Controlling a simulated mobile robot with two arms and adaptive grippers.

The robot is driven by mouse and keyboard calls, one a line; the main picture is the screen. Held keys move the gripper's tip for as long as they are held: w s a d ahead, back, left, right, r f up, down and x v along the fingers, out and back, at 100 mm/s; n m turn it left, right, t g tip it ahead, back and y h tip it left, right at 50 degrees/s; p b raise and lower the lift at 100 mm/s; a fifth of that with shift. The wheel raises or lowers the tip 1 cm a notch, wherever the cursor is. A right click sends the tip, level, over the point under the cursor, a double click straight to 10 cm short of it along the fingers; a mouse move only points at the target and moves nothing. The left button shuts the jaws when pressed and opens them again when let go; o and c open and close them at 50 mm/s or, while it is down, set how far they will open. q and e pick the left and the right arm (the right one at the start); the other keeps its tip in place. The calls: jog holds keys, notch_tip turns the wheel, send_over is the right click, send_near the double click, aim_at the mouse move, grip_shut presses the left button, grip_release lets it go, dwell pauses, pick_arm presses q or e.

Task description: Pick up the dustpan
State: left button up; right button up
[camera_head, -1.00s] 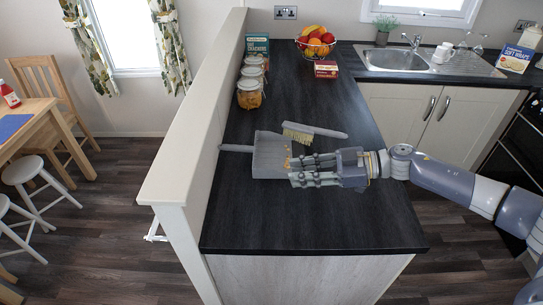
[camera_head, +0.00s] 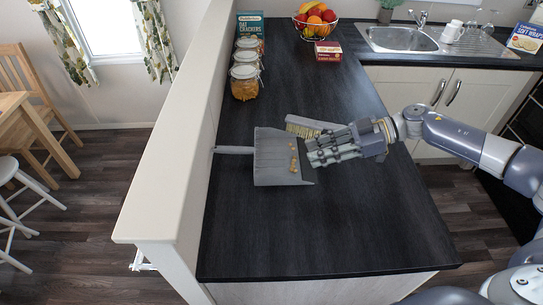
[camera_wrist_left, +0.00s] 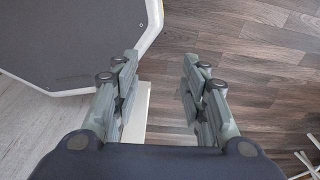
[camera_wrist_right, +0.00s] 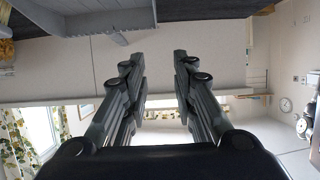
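The grey dustpan (camera_head: 270,172) lies on the dark worktop, its handle (camera_head: 232,150) pointing left toward the low partition wall. Several small tan crumbs (camera_head: 293,158) lie in its pan. A grey brush (camera_head: 305,126) with pale bristles lies just behind it, partly hidden by my right gripper. My right gripper (camera_head: 310,153) is just right of the dustpan's front edge, above the worktop. In the right wrist view its fingers (camera_wrist_right: 152,60) are apart with nothing between them, and the dustpan (camera_wrist_right: 85,25) shows at the upper left. My left gripper (camera_wrist_left: 160,62) is open and empty above the floor.
Jars (camera_head: 245,82), a cracker box (camera_head: 250,30), a small red box (camera_head: 328,50) and a fruit bowl (camera_head: 315,18) stand at the back of the worktop (camera_head: 320,230). The partition (camera_head: 175,130) rises along its left side. The front of the worktop is clear.

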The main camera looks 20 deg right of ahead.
notch_tip(320, 180, down, 5)
jog(key=b, duration=0.4)
jog(key=shift+f+b, duration=0.2)
jog(key=shift+b, duration=0.15)
jog(key=shift+a+f, duration=0.15)
jog(key=x, duration=0.2)
jog(key=p+x, duration=0.1)
jog(key=x, duration=0.1)
jog(key=shift+w+a, duration=0.15)
jog(key=shift+a, duration=0.2)
jog(key=p+x, duration=0.1)
jog(key=x, duration=0.1)
jog(key=p+x, duration=0.1)
jog(key=x, duration=0.2)
jog(key=shift+w+a+f, duration=0.1)
jog(key=shift+w+f, duration=0.05)
jog(key=shift+w, duration=0.15)
jog(key=shift+a+f, duration=0.15)
jog(key=shift+a, duration=0.05)
pick_arm(q)
jog(key=f, duration=0.1)
jog(key=s+f, duration=0.1)
jog(key=shift+a+f, duration=0.15)
jog(key=shift+f, duration=0.25)
pick_arm(e)
grip_shut()
